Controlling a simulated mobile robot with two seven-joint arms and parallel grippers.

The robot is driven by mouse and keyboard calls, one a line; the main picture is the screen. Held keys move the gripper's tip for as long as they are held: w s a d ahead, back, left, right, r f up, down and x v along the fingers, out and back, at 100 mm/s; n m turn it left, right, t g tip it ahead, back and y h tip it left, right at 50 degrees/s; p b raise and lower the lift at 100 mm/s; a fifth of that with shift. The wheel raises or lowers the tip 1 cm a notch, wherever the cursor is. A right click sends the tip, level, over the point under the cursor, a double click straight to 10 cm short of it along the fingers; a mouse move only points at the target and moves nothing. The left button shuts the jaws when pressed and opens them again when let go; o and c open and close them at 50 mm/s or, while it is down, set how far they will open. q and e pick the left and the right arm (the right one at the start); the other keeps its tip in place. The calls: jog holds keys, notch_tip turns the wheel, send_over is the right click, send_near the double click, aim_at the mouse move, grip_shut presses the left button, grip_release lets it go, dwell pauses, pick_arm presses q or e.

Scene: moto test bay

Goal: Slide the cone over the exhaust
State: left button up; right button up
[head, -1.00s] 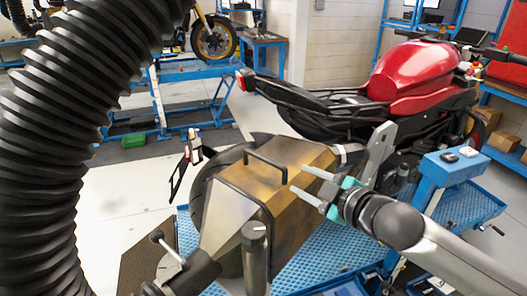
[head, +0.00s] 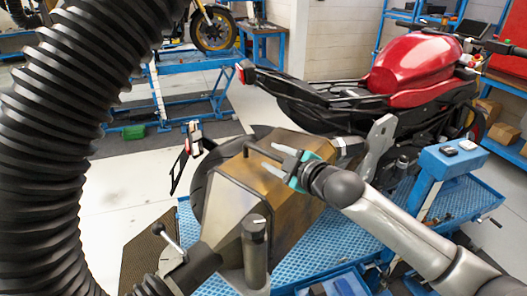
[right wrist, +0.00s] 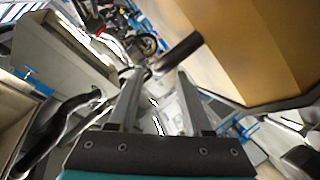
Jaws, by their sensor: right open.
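The cone (head: 236,208) is a boxy brown and grey metal hood, lying tilted low in front of the motorcycle's rear wheel. It also fills the upper right of the right wrist view (right wrist: 262,45). My right gripper (head: 258,156) is open at the cone's upper side, by its far black handle (head: 247,149). In the right wrist view a dark bar, apparently this handle (right wrist: 180,54), lies just past the fingertips. A short grey cylinder (head: 350,145) behind the cone may be the exhaust; its end is hidden. My left gripper is out of view.
A thick black ribbed hose (head: 50,130) fills the left side. The red motorcycle (head: 410,75) stands on a blue lift (head: 190,230). Open floor (head: 125,185) lies left of the cone.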

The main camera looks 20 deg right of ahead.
aim_at(269, 155)
jog(key=shift+x, duration=2.65)
grip_shut()
jog(key=shift+f, duration=0.1)
